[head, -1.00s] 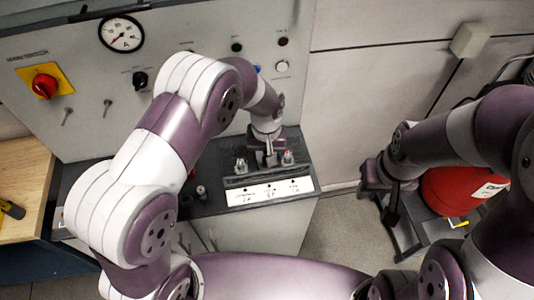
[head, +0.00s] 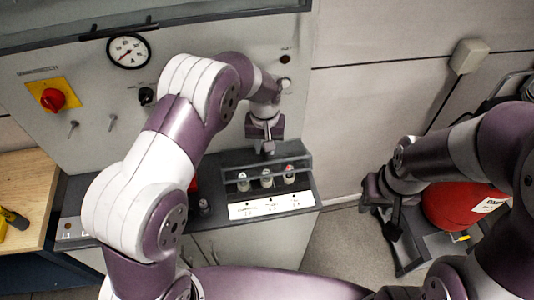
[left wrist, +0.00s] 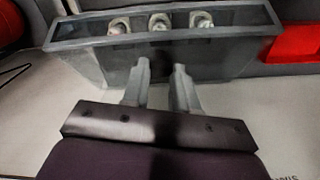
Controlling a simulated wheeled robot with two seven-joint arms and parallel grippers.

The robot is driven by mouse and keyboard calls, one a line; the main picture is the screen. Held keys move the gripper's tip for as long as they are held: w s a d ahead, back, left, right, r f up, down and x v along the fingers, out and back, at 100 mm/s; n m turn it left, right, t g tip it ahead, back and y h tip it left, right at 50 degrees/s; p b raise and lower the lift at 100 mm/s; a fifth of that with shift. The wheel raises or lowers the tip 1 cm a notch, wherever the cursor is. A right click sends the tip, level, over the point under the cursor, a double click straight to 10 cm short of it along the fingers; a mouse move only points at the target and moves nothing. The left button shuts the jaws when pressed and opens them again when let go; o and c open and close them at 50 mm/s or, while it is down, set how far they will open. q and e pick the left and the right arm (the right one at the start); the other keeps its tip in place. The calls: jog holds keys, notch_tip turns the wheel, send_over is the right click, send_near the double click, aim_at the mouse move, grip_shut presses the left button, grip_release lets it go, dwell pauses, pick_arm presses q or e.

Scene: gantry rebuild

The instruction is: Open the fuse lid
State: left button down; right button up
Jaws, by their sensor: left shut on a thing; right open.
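The fuse lid (head: 302,157) is a see-through cover with a dark grey frame, at the back of the fuse box (head: 316,192). It looks tilted up, though its exact angle is hard to read. Several fuses (head: 242,183) stand behind a white label strip (head: 270,205); they also show in the left wrist view (left wrist: 159,22). My left gripper (head: 268,150) is above and behind the fuses, shut on the lid's edge. In the left wrist view its two fingers (left wrist: 161,72) reach the grey lid; the gripped part is hidden between them. My right gripper (head: 372,192) is open and empty, right of the box.
The grey panel with a gauge (head: 128,50), a red rotary switch (head: 52,99) and knobs rises behind the box. A red cylinder (head: 455,205) on a dark cart is beside my right arm. A wooden bench (head: 25,185) is at left.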

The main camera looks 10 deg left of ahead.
pick_arm(q)
jog(key=shift+w+a+r, duration=0.1)
jog(key=shift+w+a, duration=0.05)
jog(key=shift+w, duration=0.25)
jog(key=shift+w+a+r, duration=0.1)
jog(key=shift+w+a, duration=0.05)
jog(key=shift+w, duration=0.25)
jog(key=c, duration=1.1)
grip_release()
jog(key=shift+o, duration=1)
jog(key=shift+a+f, duration=0.1)
jog(key=shift+w+f, duration=0.1)
jog(key=shift+w, duration=0.1)
notch_tip(320, 180, up, 8)
jog(key=shift+f, duration=0.25)
pick_arm(e)
jog(key=shift+w+a, duration=0.1)
jog(key=shift+w, duration=0.05)
pick_arm(q)
jog(key=shift+a, duration=0.1)
